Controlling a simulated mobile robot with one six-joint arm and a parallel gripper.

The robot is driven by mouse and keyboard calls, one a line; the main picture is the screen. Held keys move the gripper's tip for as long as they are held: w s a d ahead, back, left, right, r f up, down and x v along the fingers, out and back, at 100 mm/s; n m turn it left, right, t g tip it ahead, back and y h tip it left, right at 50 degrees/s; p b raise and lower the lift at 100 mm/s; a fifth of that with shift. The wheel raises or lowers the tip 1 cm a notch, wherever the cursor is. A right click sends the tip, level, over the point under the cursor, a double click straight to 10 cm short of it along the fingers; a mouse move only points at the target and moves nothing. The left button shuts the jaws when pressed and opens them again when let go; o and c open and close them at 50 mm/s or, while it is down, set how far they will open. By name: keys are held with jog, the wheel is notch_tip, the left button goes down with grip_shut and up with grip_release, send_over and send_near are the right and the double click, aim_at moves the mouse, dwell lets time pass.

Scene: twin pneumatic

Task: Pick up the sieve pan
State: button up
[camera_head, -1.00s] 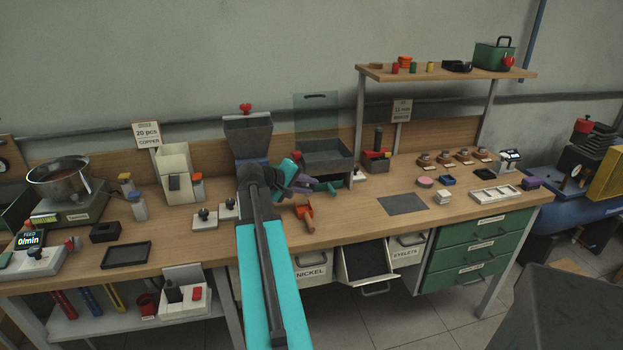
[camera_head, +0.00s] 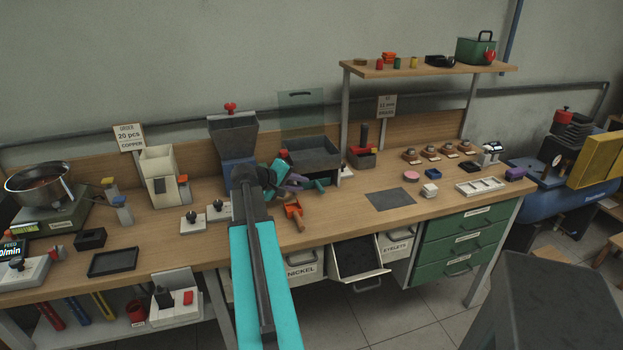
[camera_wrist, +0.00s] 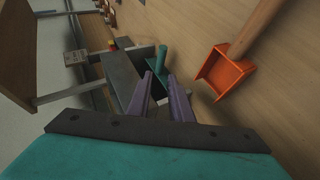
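A dark grey open-topped box (camera_head: 315,152) stands at the back of the bench, with a teal-green handle (camera_head: 320,184) sticking out at its front. This is the likeliest sieve pan, but I cannot tell its pan part clearly. In the wrist view the green handle (camera_wrist: 160,58) stands just beyond my fingertips. My gripper (camera_head: 297,183) has purple fingers just left of the handle.
An orange scoop (camera_head: 293,211) with a wooden handle lies close to my gripper, also in the wrist view (camera_wrist: 224,75). A grey hopper (camera_head: 233,132) stands to the left. A dark mat (camera_head: 390,199) lies to the right. An open drawer (camera_head: 358,258) juts out below.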

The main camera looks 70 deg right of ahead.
aim_at(317, 186)
jog(key=shift+p+x, duration=0.35)
jog(key=shift+x, duration=2.05)
jog(key=shift+d, duration=0.1)
jog(key=shift+p+x, duration=0.95)
jog(key=shift+x, duration=1.6)
jog(key=shift+s, duration=0.1)
jog(key=shift+c, duration=0.4)
grip_shut()
